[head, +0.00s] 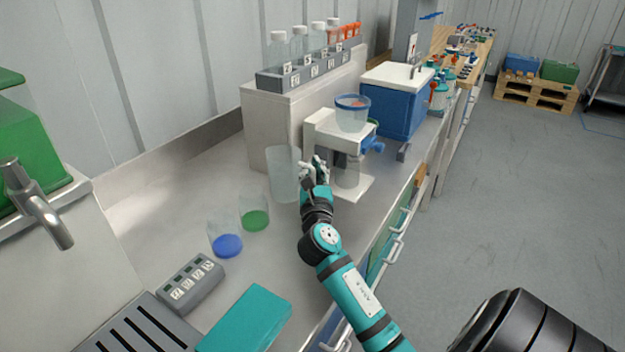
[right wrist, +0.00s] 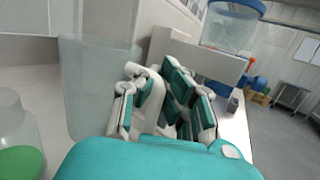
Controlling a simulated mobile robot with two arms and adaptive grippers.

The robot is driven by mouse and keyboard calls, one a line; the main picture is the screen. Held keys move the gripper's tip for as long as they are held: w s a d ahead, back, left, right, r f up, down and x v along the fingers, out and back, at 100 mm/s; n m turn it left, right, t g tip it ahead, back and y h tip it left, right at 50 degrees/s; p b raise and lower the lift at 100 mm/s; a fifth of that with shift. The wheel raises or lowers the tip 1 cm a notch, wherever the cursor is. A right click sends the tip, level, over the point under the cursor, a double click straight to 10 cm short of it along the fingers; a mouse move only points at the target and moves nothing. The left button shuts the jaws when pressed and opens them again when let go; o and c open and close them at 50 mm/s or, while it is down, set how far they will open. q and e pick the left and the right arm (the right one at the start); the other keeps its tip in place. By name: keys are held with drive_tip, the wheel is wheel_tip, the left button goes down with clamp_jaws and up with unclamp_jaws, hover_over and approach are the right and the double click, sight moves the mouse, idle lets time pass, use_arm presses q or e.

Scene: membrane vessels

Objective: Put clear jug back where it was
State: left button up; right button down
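A tall clear jug (head: 284,175) stands close to the left of my right gripper (head: 314,166) in the head view. In the right wrist view the clear jug (right wrist: 90,90) shows just left of the fingers (right wrist: 155,85) and partly behind them. These fingers are partly closed with a narrow gap; whether a handle is between them I cannot tell. I also cannot tell whether the jug's base touches the counter. Another clear vessel (head: 347,172) is under the white stand (head: 330,135) with a blue-rimmed cup on top. My left gripper is not in view.
Beakers with blue liquid (head: 227,244) and green liquid (head: 255,219) stand on the counter left of the arm. A grey button box (head: 190,284) and teal block (head: 246,318) lie nearer. A bottle rack (head: 290,78) stands behind. The left-middle counter is clear.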

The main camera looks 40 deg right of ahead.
drive_tip(key=shift+w+d+f, duration=0.15)
drive_tip(key=shift+w+d, duration=0.05)
drive_tip(key=shift+w, duration=0.05)
wheel_tip(320, 180, down, 3)
drive_tip(key=shift+f+b, duration=0.15)
drive_tip(key=shift+b, duration=0.5)
drive_tip(key=shift+f, duration=0.15)
drive_tip(key=c, duration=1.5)
unclamp_jaws()
